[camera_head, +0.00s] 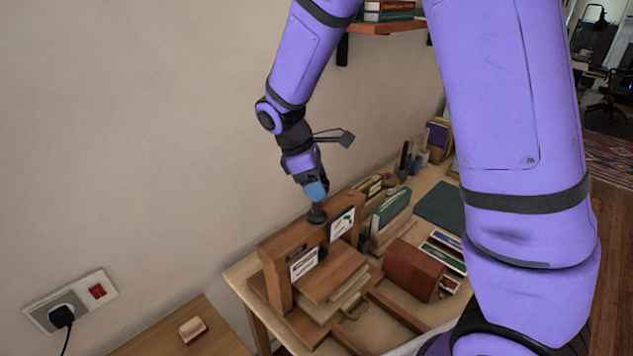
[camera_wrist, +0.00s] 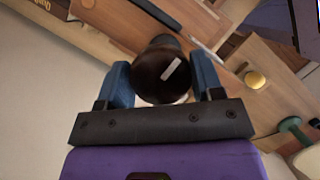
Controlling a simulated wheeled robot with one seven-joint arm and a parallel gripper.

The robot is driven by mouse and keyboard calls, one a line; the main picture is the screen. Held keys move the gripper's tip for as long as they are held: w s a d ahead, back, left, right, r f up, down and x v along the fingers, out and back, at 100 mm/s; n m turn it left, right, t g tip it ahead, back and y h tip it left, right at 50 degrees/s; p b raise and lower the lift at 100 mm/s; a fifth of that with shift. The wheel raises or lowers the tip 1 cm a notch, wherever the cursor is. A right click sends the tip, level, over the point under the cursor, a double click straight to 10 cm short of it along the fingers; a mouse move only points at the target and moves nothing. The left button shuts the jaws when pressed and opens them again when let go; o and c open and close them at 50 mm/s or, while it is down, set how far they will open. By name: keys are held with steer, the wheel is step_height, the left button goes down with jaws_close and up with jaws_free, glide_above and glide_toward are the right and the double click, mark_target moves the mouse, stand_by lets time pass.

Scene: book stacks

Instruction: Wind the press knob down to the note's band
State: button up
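The wooden book press (camera_head: 275,280) stands on the table below my arm. Its dark round press knob (camera_head: 317,213) is on the top beam. The wrist view shows the knob (camera_wrist: 160,78) with a pale stripe on its top. My gripper (camera_head: 316,190) points down at the knob; its blue fingers (camera_wrist: 163,80) lie on both sides of it and appear to touch it. A white card with coloured marks (camera_head: 342,223) is on the beam's front at right. A second white card with dark print (camera_head: 304,263) is at left; I cannot read either card.
A brown block (camera_head: 413,269) and several books lie right of the press. A green book (camera_head: 391,209) stands behind. A wall socket (camera_head: 70,301) with a plug is at left. The wall is close behind my arm.

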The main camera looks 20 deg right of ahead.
steer(key=shift+c, duration=1.4)
steer(key=m, duration=0.2)
steer(key=m+g+y, duration=0.1)
steer(key=m, duration=0.2)
steer(key=shift+w+m+g+y, duration=0.1)
steer(key=shift+m+g+y, duration=0.2)
steer(key=m+y, duration=0.1)
steer(key=m, duration=0.2)
steer(key=m+y, duration=0.1)
steer(key=m, duration=0.1)
steer(key=shift+m+g, duration=0.4)
steer(key=shift+m, duration=0.3)
steer(key=o, duration=0.9)
